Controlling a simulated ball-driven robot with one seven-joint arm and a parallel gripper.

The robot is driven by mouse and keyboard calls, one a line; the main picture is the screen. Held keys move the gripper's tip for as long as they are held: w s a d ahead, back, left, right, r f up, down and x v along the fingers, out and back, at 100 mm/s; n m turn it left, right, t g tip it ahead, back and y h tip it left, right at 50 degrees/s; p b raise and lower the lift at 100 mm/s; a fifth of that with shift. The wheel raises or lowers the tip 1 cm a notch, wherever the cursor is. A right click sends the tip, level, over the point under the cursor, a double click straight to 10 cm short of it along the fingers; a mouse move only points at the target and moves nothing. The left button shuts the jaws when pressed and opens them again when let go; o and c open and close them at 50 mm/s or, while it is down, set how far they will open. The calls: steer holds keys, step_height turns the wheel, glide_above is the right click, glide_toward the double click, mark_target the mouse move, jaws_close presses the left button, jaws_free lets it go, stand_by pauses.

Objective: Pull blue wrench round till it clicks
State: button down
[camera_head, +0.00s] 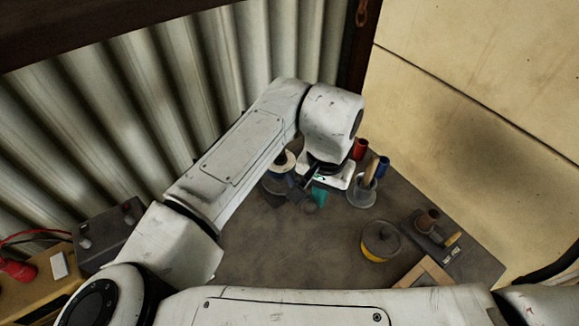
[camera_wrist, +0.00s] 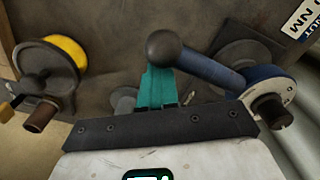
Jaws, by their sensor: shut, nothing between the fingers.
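The blue wrench (camera_wrist: 212,70) shows in the wrist view. Its dark ball knob (camera_wrist: 165,47) is at the left end of the blue handle, and its round head with a pale marked ring (camera_wrist: 283,87) is at the right on a dark mount. My gripper (camera_wrist: 158,76) has teal fingers, which are shut with nothing between them. The fingertips are just below the knob in that picture; I cannot tell whether they touch it. In the head view my gripper (camera_head: 319,197) is low over the bench beside the wrench head (camera_head: 283,163), and my arm hides part of that area.
A device with a yellow-edged wheel (camera_head: 379,241) stands on the grey bench (camera_head: 300,240), as it does in the wrist view (camera_wrist: 66,55). Corrugated wall rises behind.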

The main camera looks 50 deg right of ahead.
mark_target(306, 201)
steer(key=shift+w+a, duration=0.2)
steer(key=shift+a, duration=0.7)
steer(key=shift+w+a, duration=0.2)
steer(key=shift+a, duration=0.7)
stand_by(1.0)
steer(key=shift+w+a+p, duration=0.2)
steer(key=shift+w+a, duration=0.35)
steer(key=shift+a, duration=0.3)
steer(key=shift+w+a+p, duration=0.15)
steer(key=shift+w+a, duration=0.4)
steer(key=shift+a, duration=0.25)
stand_by(1.6)
steer(key=shift+s+d, duration=0.1)
steer(key=shift+s, duration=0.05)
steer(key=shift+s+d+p, duration=0.3)
steer(key=shift+s+d, duration=0.2)
steer(key=shift+s, duration=0.2)
step_height(306, 201, up, 9)
steer(key=p, duration=0.7)
steer(key=shift+p, duration=0.35)
